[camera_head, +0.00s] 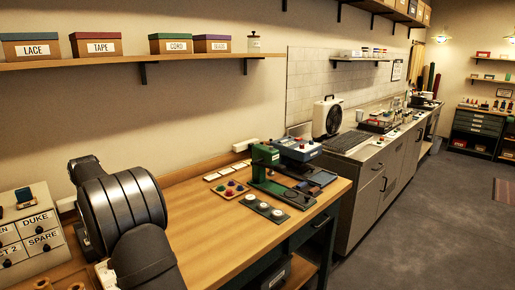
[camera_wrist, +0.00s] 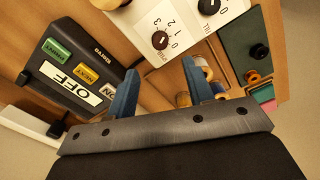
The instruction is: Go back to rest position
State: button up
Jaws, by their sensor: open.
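My gripper (camera_wrist: 160,88) shows in the wrist view with its two blue fingers apart and nothing between them. Its fingers point at a wooden surface between a black button box (camera_wrist: 85,70) with green and yellow buttons and a white panel (camera_wrist: 165,25) with dials. I cannot tell its height above them. In the head view, only dark links of my arm show at the lower left; the gripper itself is not visible there.
In the wrist view, small spools (camera_wrist: 205,75) lie near the right finger, beside a dark green box (camera_wrist: 250,45). A green machine (camera_head: 265,160) and button trays (camera_head: 265,208) stand on the wooden worktop (camera_head: 215,235), whose front is clear.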

notch_tip(320, 180, up, 9)
notch_tip(320, 180, down, 18)
jog(key=shift+f, duration=0.1)
jog(key=m, duration=0.3)
jog(key=shift+m, duration=0.4)
jog(key=m, duration=1.3)
dwell(0.3)
